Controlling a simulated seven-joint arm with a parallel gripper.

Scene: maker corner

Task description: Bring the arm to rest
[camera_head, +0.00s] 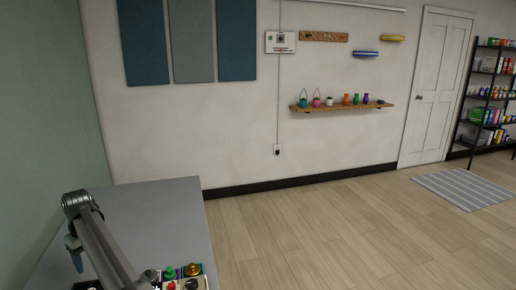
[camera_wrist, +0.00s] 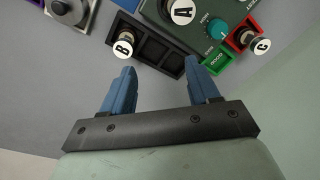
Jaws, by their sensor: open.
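My gripper (camera_wrist: 160,66) is open in the wrist view, its two blue fingers apart with nothing between them. It hangs above the grey table. In the head view my gripper (camera_head: 76,260) shows at the left, with a blue finger pointing down over the table; the arm hides part of it. A white-topped knob marked B (camera_wrist: 125,42) stands at the tray's left end. The fingers look clear of it, though the height gap is hard to judge.
The grey table (camera_head: 165,215) is bare at its far part. A green box (camera_wrist: 205,42) with a knob marked A, a red tray (camera_wrist: 236,28) and a grey block (camera_wrist: 62,18) sit near the black tray. A green knob (camera_head: 170,273) and a gold knob (camera_head: 193,269) show at the near edge.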

